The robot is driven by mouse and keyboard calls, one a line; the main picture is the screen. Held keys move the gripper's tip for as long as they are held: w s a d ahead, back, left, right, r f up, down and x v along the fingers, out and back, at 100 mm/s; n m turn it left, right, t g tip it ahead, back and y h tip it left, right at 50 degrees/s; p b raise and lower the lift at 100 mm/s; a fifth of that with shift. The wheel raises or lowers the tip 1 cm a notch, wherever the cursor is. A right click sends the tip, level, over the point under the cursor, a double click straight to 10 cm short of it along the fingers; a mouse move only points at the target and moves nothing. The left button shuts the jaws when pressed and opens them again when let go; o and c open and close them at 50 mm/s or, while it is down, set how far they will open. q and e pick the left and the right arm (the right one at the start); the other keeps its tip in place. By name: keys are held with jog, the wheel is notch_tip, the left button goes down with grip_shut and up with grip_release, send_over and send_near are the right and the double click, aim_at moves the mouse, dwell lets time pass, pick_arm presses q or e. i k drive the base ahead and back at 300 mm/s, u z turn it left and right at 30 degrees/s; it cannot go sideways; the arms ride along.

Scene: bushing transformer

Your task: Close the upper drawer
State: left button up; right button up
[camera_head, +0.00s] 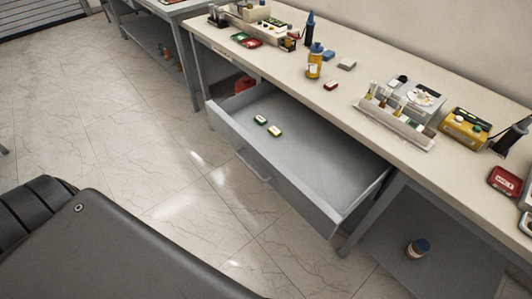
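The upper drawer (320,160) is a grey drawer under the long workbench (385,75), and it is pulled well out. Its front panel (275,178) faces the lower left, with a handle (254,167) on its outer side. Inside lie two small items, a green-and-white one (261,120) and a yellow-and-white one (275,131). A red object (244,84) shows at the drawer's far left end. Neither of my grippers is in view.
The benchtop holds bottles, small boxes, a rack (395,122) and a yellow case (465,129). A jar (418,248) stands on the lower shelf (450,265) at right. The tiled floor (110,130) before the drawer is clear.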

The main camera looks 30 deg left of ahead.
aim_at(321, 171)
jog(key=u, duration=1.6)
jog(key=k, duration=0.8)
jog(key=z, duration=1.75)
